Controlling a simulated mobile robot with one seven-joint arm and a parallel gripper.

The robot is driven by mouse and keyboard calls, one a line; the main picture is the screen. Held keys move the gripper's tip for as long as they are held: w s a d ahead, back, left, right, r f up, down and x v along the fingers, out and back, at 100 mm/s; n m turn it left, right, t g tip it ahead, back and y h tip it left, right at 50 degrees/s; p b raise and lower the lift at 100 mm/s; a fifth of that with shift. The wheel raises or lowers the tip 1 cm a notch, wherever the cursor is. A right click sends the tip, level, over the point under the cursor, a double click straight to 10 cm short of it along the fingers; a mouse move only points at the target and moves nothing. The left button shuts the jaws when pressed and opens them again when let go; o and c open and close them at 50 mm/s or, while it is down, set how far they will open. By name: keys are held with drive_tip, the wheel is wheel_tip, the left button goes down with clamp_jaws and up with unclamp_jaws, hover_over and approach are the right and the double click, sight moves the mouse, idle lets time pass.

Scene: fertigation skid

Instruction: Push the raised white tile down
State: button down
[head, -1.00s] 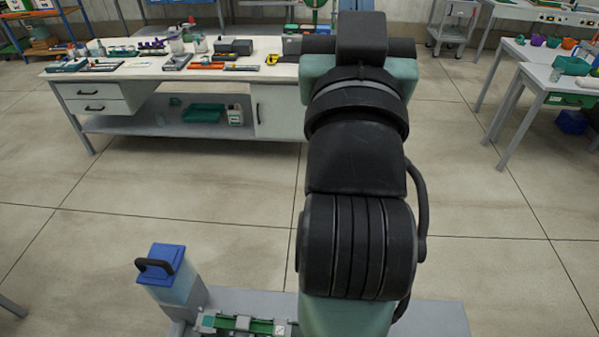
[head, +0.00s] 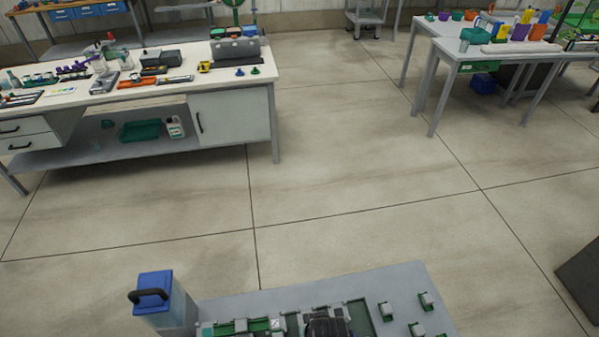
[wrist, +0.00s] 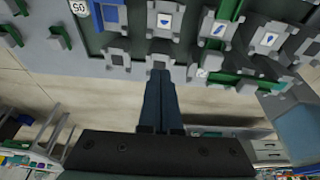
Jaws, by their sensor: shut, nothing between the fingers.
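My gripper (wrist: 160,78) is shut and empty in the wrist view. Its dark fingertips are close to the edge of a fixture panel with several grey-white tiles. Tiles with blue marks on white labels show in a row: one (wrist: 165,20) above the fingertips, one (wrist: 218,29) to the right and one (wrist: 269,40) further right. An unmarked grey block (wrist: 160,52) lies just beyond the fingertips; whether they touch it is unclear. I cannot tell which tile is raised. In the head view, small grey-white blocks (head: 426,300) sit on the grey skid plate (head: 385,280).
A blue-topped canister (head: 155,290) with a black handle stands at the skid's left. A workbench (head: 235,110) with tools stands at the back left, and a table (head: 470,60) with colored cups at the back right. The floor between is clear.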

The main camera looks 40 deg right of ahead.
drive_tip(key=f+b, duration=0.2)
drive_tip(key=s+f+b, duration=0.1)
drive_tip(key=f+b, duration=0.1)
drive_tip(key=f, duration=0.1)
drive_tip(key=a+f+b, duration=0.1)
drive_tip(key=f+b, duration=0.1)
drive_tip(key=f, duration=0.1)
drive_tip(key=shift+s+f, duration=0.1)
drive_tip(key=shift+s, duration=0.05)
drive_tip(key=shift+f, duration=0.15)
idle(1.8)
drive_tip(key=shift+f+b, duration=0.25)
drive_tip(key=shift+b, duration=0.25)
wheel_tip(320, 180, up, 8)
drive_tip(key=p, duration=0.8)
idle(0.3)
